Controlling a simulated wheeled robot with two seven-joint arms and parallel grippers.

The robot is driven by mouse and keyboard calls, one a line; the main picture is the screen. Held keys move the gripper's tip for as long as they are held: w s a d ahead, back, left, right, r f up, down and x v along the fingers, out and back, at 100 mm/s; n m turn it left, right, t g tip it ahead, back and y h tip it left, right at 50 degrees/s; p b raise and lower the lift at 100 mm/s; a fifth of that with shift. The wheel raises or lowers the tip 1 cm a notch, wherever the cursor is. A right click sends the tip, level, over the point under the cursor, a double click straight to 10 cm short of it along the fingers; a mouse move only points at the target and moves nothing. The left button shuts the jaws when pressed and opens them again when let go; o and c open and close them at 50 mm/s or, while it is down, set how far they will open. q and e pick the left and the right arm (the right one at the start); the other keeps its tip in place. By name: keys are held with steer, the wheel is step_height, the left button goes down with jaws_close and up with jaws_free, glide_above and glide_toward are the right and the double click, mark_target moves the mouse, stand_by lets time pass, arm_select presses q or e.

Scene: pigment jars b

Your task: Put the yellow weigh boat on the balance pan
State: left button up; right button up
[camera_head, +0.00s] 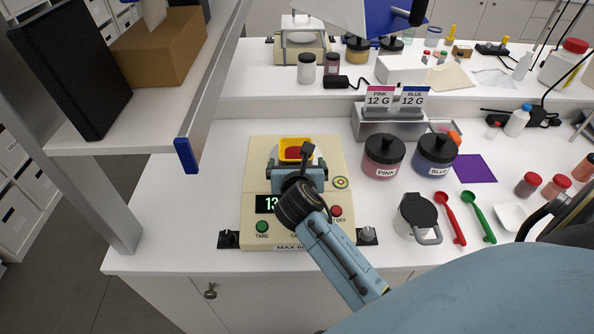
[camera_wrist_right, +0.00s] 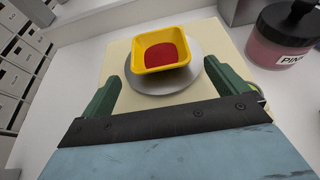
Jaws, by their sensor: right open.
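The yellow weigh boat (camera_head: 283,146) holds red powder. In the right wrist view the weigh boat (camera_wrist_right: 142,56) appears to sit upright on the round grey balance pan (camera_wrist_right: 150,87), towards its far side. The cream balance (camera_head: 257,180) shows a lit display (camera_head: 267,204) starting with 13, the rest hidden by my arm. My right gripper (camera_head: 298,165) is open just on the near side of the boat. In the wrist view its green fingers stand apart on either side of the pan, clear of the boat. My left gripper is not in view.
The pink jar (camera_head: 383,158) and blue jar (camera_head: 434,155) stand right of the balance. A shelf edge (camera_head: 209,95) overhangs at left. The table left of the balance is clear.

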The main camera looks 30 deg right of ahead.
steer(key=v, duration=0.6)
steer(key=shift+w, duration=0.1)
